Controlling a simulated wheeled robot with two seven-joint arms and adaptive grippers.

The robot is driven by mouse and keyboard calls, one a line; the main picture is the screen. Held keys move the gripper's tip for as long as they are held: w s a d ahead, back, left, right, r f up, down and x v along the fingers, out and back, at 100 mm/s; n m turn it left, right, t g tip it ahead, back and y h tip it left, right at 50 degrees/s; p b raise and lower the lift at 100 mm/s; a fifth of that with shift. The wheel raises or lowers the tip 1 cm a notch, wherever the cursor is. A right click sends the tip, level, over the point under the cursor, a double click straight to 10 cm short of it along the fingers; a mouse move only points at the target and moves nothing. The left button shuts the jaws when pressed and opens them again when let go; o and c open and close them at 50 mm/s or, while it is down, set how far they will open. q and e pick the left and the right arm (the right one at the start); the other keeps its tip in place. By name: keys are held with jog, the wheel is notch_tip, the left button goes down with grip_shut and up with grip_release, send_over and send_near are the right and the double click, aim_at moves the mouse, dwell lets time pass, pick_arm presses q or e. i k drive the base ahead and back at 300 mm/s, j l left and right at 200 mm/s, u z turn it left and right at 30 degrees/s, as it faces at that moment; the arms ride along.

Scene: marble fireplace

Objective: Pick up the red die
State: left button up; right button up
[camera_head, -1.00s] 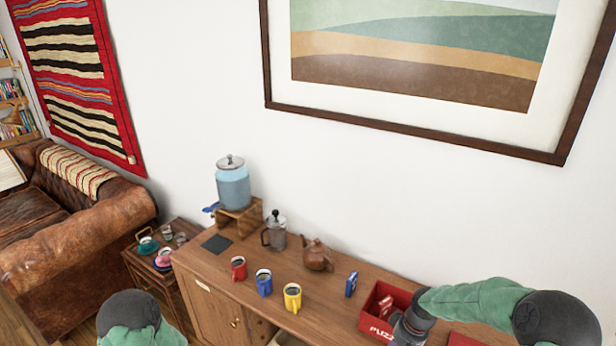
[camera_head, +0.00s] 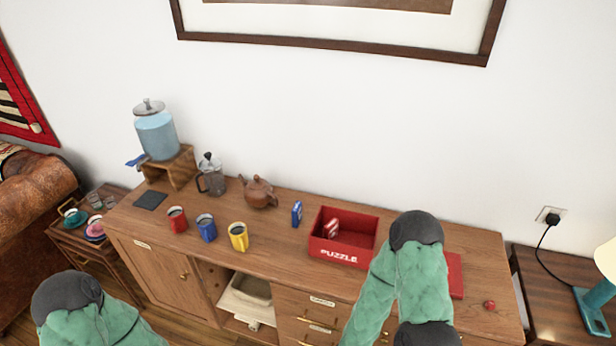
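A small red object, which looks like the red die (camera_head: 489,305), sits on the right end of the wooden sideboard top (camera_head: 380,283), near its front edge. It is too small to read its faces. My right gripper is not visible. My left arm is at the bottom left, in front of the sideboard, and its gripper is not visible either.
A red puzzle box (camera_head: 338,257) holds a red-and-white piece. A flat red lid (camera_head: 455,276) lies right of my arm. A blue box (camera_head: 297,213), teapot (camera_head: 258,192), red mug (camera_head: 177,219), blue mug (camera_head: 206,228) and yellow mug (camera_head: 238,236) stand left. Space around the die is clear.

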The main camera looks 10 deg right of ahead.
aim_at(490, 305)
jog(key=k+j+z, duration=0.1)
jog(key=z, duration=1.95)
jog(key=l+u, duration=0.1)
